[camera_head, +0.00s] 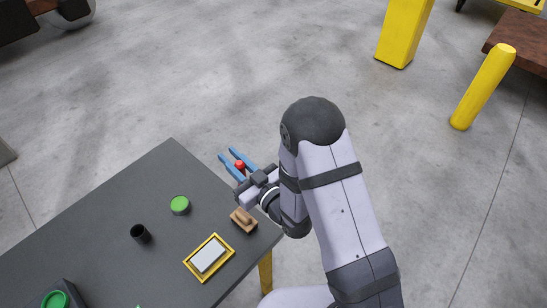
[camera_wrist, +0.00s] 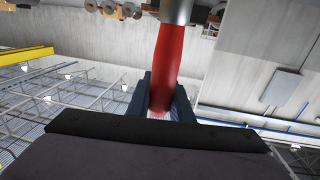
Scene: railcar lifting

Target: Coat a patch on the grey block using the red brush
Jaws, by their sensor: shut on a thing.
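My gripper (camera_head: 228,155) is shut on the red brush (camera_head: 239,165), off the far right edge of the dark table. In the wrist view the brush's red handle (camera_wrist: 168,60) runs up between the gripper fingers (camera_wrist: 160,98) to a metal collar at the top edge. The bristles are out of view there. A pale grey block (camera_head: 208,255) lies in a yellow-rimmed frame near the table's front right edge. The brush is well apart from it.
The dark table (camera_head: 150,180) also bears a green disc (camera_head: 180,205), a black cup (camera_head: 139,234) and a brown wooden piece (camera_head: 243,221) at the right edge. A dark box with a green round top (camera_head: 55,300) is at lower left. Yellow posts (camera_head: 482,88) stand far off.

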